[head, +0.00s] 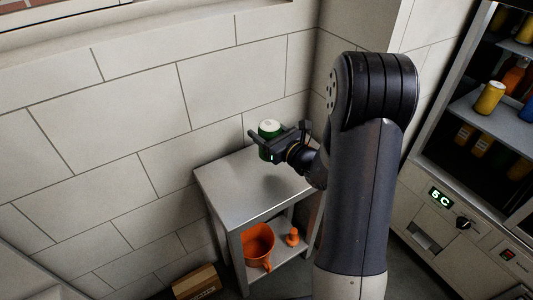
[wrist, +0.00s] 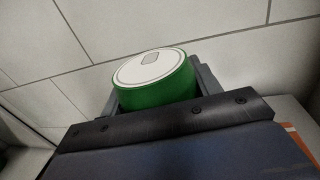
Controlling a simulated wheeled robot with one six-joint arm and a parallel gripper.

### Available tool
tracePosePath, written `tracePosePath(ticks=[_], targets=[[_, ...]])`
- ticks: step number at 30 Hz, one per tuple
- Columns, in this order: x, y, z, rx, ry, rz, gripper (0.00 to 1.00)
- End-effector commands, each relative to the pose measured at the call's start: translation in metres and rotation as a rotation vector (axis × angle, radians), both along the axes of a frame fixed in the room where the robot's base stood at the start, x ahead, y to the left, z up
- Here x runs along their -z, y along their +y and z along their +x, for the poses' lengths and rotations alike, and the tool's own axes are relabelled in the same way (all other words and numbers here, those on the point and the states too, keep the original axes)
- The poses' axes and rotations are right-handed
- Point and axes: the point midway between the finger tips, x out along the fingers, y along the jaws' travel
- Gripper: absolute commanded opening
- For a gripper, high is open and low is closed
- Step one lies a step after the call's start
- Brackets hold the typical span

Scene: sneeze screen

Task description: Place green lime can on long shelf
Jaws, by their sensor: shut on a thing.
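The green can (head: 269,128) with a white top is held above the back of a small grey metal shelf unit (head: 230,183). My gripper (head: 270,143) is shut on it. In the wrist view the can (wrist: 157,82) sits between the two fingers of my gripper (wrist: 155,92), with its pale top facing the camera. The can looks close to upright. A dark shadow lies on the unit's top surface below and right of the can, and the can seems to be clear of that surface. The can's lower part is hidden by the gripper.
An orange pitcher (head: 257,245) and a small orange bottle (head: 292,237) stand on the unit's lower shelf. A cardboard box (head: 196,283) lies on the floor. A lit cooler (head: 470,120) with cans and bottles stands at right. The tiled wall (head: 130,110) is close behind. The unit's top is bare.

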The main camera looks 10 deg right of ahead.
Motion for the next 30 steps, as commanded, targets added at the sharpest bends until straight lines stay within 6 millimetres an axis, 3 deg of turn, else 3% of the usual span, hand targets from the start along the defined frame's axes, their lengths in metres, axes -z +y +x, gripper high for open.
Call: tracePosePath(ticks=[13,28,29,30], targets=[[0.05,0.0,0.0,0.0,0.0,0.001,0.25],[0.06,0.0,0.0,0.0,-0.004,0.0,0.25],[0.059,0.0,0.0,0.0,-0.001,0.0,0.61],[0.059,0.0,0.0,0.0,-0.001,0.0,0.64]])
